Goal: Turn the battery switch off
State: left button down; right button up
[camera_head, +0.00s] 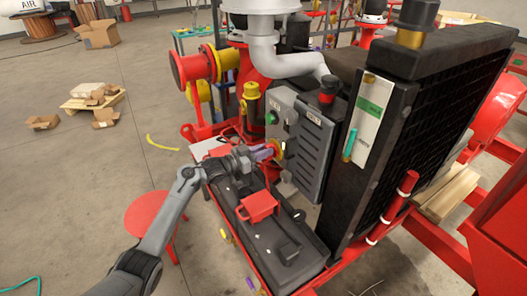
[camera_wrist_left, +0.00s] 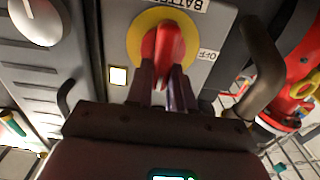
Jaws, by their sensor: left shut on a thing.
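The battery switch is a red handle (camera_wrist_left: 166,42) on a round yellow plate (camera_wrist_left: 136,36), on the face of a grey panel. A "BATTERY" label (camera_wrist_left: 180,4) and an "OFF" label (camera_wrist_left: 207,55) sit beside it in the left wrist view. The handle stands roughly upright in that view, and OFF is to its right. My left gripper (camera_wrist_left: 165,82) is shut on the red handle; its fingers hide the handle's lower end. In the head view my left gripper (camera_head: 270,151) reaches the switch's yellow plate (camera_head: 279,148) from the left. My right gripper does not show.
A black battery box (camera_head: 256,222) with a red cover (camera_head: 257,206) lies below my left arm. A black radiator (camera_head: 405,120) stands to the right. A red stool (camera_head: 155,213) stands at the left.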

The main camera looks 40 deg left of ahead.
pick_arm(q)
jog(key=n+p, duration=0.3)
jog(key=n, duration=0.3)
jog(key=a+f+n+p, duration=0.1)
jog(key=n+p, duration=0.2)
jog(key=n, duration=0.3)
jog(key=f+n+p, duration=0.1)
jog(key=n+p, duration=0.2)
jog(key=n, duration=0.2)
jog(key=shift+w+a+n, duration=0.3)
jog(key=shift+n, duration=0.1)
dwell(0.5)
jog(key=c, duration=1)
grip_release()
jog(key=shift+w, duration=0.1)
